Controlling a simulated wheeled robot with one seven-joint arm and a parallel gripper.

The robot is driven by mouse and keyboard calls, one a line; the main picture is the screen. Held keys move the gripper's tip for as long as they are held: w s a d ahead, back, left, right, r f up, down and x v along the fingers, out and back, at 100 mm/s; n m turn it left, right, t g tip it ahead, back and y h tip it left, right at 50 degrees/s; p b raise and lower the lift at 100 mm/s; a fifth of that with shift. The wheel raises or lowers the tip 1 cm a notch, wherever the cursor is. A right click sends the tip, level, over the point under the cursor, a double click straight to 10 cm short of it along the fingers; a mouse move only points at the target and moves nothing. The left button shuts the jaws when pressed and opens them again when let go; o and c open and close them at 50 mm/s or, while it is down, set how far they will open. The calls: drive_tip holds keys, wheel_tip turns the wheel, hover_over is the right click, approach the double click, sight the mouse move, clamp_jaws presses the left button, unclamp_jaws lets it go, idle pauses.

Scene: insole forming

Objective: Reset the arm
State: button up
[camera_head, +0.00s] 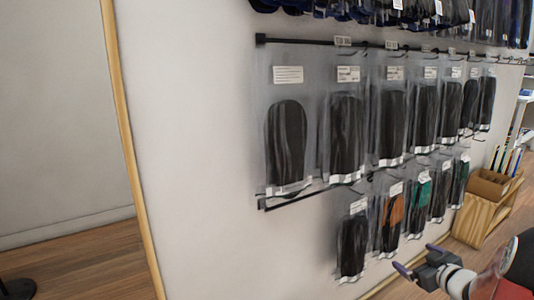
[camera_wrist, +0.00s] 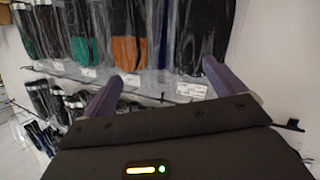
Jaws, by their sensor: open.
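My gripper (camera_head: 419,260) is at the lower right of the head view, with its two purple fingers apart and nothing between them. It also shows in the wrist view (camera_wrist: 155,85), where the fingers spread wide in front of the hanging packs. In the head view it is below and to the right of the lower row of packs. Part of my arm shows at the bottom right corner.
Clear packs of dark insoles (camera_head: 287,140) hang from a black wall rail (camera_head: 300,42). A lower row includes an orange pack (camera_head: 392,220) and a green pack (camera_head: 421,202). A wooden box (camera_head: 478,218) stands at right. The wall (camera_head: 190,130) at left is bare.

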drive_tip(key=s+a+r+m+g+h, duration=0.35)
drive_tip(key=s+a+r+h, duration=0.3)
drive_tip(key=a+r, duration=0.5)
drive_tip(key=s+a+f+g+y, duration=0.1)
drive_tip(key=s+a+g+y, duration=0.1)
drive_tip(key=s+a, duration=0.5)
drive_tip(key=s+a+f+m+g+y, duration=0.1)
drive_tip(key=s+a+g+y, duration=0.1)
drive_tip(key=s+a, duration=0.6)
drive_tip(key=s+g, duration=0.1)
drive_tip(key=s, duration=0.5)
drive_tip(key=shift+s+a+f, duration=0.2)
drive_tip(key=shift+s+f, duration=0.05)
drive_tip(key=shift+f, duration=0.05)
drive_tip(key=shift+m+y, duration=0.25)
